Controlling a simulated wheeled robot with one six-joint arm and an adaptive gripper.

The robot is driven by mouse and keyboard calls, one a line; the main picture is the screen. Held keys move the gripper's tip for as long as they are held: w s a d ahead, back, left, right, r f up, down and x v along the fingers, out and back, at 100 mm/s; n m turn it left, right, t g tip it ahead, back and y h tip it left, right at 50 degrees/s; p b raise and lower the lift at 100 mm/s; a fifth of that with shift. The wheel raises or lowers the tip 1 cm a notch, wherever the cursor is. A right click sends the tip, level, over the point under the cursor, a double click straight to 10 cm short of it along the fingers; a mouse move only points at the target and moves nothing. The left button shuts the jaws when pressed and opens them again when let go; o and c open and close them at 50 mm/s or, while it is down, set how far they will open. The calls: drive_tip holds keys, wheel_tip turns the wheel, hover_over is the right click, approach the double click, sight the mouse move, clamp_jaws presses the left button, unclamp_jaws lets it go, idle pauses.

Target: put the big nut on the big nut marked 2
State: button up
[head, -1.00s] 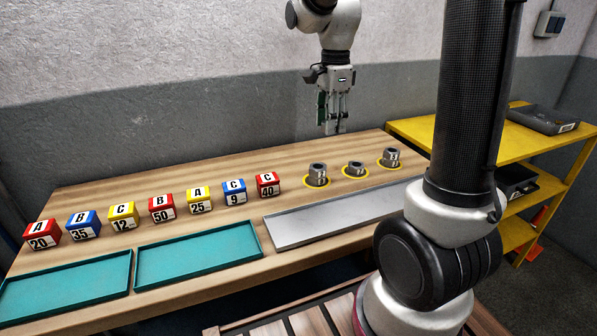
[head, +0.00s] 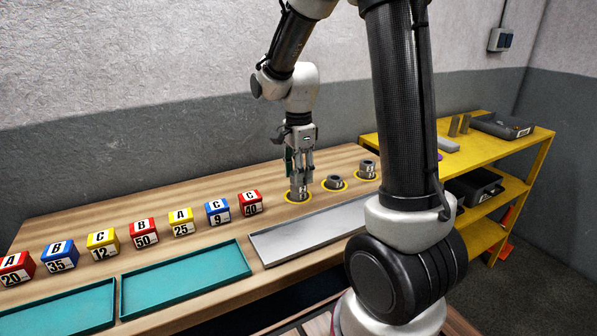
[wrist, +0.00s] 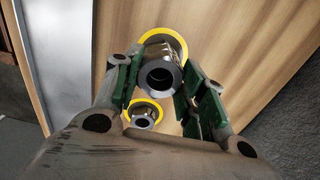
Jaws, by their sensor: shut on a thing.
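My gripper (head: 298,177) points straight down at the left nut place on the bench. Its fingers are shut on a big grey metal nut (wrist: 160,76), seen end-on between the green pads in the wrist view. The grey metal below the fingers (head: 298,192) stands inside a yellow ring (wrist: 178,42); whether it is one nut or two stacked is hidden. A low grey nut (head: 335,182) sits in the middle yellow ring, apart from the gripper. A taller grey nut stack (head: 367,169) stands in the right ring. The marks on the nuts are too small to read.
A shallow metal tray (head: 322,234) lies in front of the nuts. Lettered cubes stand in a row to the left, the red one (head: 250,204) nearest. Teal trays (head: 187,279) lie before them. A yellow shelf (head: 527,146) stands at right.

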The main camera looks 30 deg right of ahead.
drive_tip(key=shift+f, duration=0.1)
drive_tip(key=o, duration=1.1)
drive_tip(key=shift+o, duration=0.2)
wheel_tip(320, 180, up, 12)
drive_tip(key=s+d+r+n+t, duration=0.1)
drive_tip(key=s+n+t, duration=0.3)
drive_tip(key=s+n, duration=1.4)
drive_tip(key=s+r, duration=0.1)
drive_tip(key=s, duration=0.1)
drive_tip(key=shift+s+d, duration=0.2)
drive_tip(key=shift+s, duration=0.1)
